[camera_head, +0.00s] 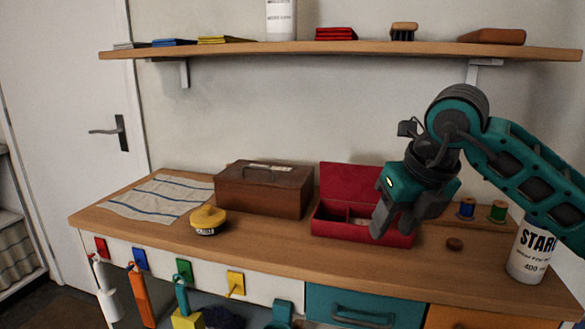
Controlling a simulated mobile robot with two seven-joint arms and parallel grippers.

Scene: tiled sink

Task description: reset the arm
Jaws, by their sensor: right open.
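My right gripper (392,212) hangs above the wooden counter (275,250) on the right, its teal arm coming in from the right edge. Its fingers point down in front of the open red box (340,227) and hide part of that box. The gripper is open, and I see nothing held in it. My left gripper is not in view.
A brown wooden box (264,190), a yellow round object (208,220) and a striped cloth (160,198) occupy the left and middle. A starch can (529,250), thread spools (466,208) and a brown disc (454,244) are at right. A shelf (340,49) runs above.

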